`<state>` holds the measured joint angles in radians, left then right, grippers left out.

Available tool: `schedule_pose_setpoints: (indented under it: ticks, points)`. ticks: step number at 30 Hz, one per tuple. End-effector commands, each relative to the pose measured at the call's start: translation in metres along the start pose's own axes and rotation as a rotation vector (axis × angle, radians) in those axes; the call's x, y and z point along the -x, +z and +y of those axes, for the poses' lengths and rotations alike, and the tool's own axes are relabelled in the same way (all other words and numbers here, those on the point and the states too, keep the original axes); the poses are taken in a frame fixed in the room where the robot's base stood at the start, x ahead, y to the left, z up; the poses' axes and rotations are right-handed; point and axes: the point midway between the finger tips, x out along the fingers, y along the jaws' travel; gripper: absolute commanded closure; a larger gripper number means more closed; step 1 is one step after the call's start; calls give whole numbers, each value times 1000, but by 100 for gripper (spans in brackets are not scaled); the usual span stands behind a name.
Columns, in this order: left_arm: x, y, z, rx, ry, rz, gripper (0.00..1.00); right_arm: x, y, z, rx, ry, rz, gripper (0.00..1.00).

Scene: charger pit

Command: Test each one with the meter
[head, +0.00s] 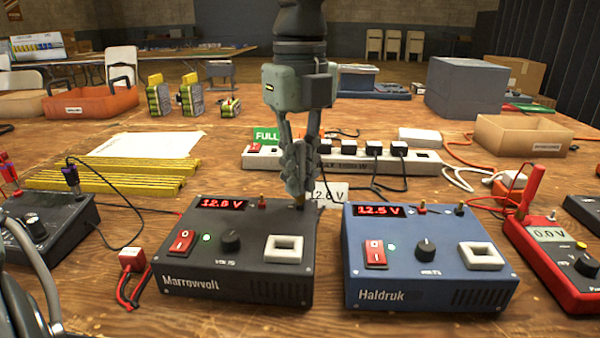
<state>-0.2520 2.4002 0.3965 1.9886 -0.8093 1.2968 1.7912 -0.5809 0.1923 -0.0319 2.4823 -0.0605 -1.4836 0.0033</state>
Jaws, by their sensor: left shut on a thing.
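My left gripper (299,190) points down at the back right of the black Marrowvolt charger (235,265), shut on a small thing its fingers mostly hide. I cannot tell whether that thing touches the charger. The Marrowvolt's red display reads about 12.8 V. The blue Haldruk charger (430,275) stands to its right and shows 12.5 V. A red meter (556,262) at the right reads 0.0 V, with a red probe (531,187) upright at its back. Several yellow-and-dark packs (190,97) stand at the back left. My right gripper is not seen.
A power strip (262,161) with plugs lies behind the chargers, by a green FULL sign (266,136) and a card (330,193). A black box (45,225) with a dark probe (70,178) is at left. An orange tray (92,104) and open carton (522,138) stand farther back.

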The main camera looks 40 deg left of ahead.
Motion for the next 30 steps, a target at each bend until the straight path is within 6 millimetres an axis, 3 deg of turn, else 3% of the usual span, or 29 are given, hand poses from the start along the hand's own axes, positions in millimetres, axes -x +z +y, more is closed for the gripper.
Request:
schedule_pose_setpoints:
  ticks: [22,23,24,28,30]
  points:
    - [-5,0,0,0,-1,0,100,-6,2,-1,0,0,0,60]
    - [-5,0,0,0,-1,0,84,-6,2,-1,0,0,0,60]
    - [-5,0,0,0,0,0,79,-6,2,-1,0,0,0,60]
    - [-5,0,0,0,0,0,63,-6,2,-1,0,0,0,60]
    - [-5,0,0,0,0,0,63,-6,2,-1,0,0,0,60]
